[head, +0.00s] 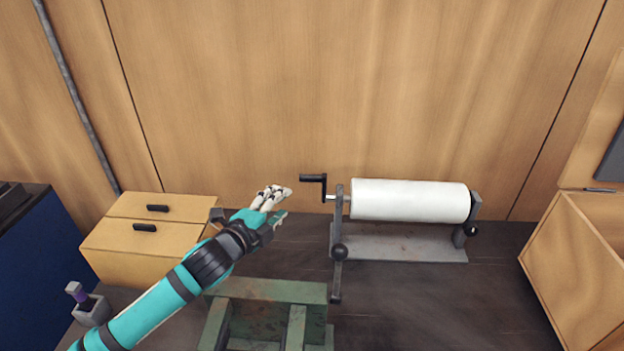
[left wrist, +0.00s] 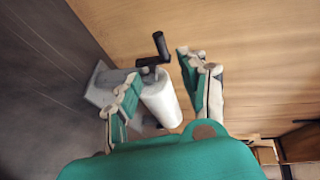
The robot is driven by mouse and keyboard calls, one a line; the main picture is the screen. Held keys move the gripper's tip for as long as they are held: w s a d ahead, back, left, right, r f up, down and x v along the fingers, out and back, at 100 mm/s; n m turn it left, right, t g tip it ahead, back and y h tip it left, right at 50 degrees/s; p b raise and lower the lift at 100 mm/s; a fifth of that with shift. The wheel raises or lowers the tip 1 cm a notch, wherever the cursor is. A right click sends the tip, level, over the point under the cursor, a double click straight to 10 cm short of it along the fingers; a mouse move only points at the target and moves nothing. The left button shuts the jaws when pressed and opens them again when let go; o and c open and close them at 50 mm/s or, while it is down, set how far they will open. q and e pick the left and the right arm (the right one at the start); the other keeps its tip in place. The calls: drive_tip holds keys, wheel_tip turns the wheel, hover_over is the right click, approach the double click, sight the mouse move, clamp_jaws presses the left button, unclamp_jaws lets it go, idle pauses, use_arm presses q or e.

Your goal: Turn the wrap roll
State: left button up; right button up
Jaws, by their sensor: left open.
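The white wrap roll (head: 410,200) lies level in a grey stand (head: 400,247) near the wooden wall. A black crank handle (head: 314,179) sticks out at the roll's left end. My left gripper (head: 282,205) is open and empty, left of the crank and apart from it. In the left wrist view, the crank (left wrist: 155,50) shows beyond and between the open fingers (left wrist: 160,90), with the roll (left wrist: 162,100) behind it. Part of the stand is hidden by a finger there. My right gripper is not in view.
A wooden drawer unit (head: 150,235) stands at the left behind my arm. A green metal frame (head: 265,292) is in front of the stand's left side. A wooden cabinet (head: 575,260) is at the right. The dark surface (head: 430,305) before the stand is clear.

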use_arm(q)
drive_tip(key=p, duration=0.1)
approach(307, 180)
drive_tip(key=p+x, duration=0.1)
drive_tip(key=x, duration=0.8)
drive_tip(key=shift+w+d, duration=0.2)
drive_tip(key=shift+w, duration=0.15)
drive_tip(key=shift+p+x, duration=0.3)
drive_tip(key=shift+x, duration=0.55)
drive_tip(key=shift+f, duration=0.1)
drive_tip(key=shift+c, duration=0.4)
clamp_jaws()
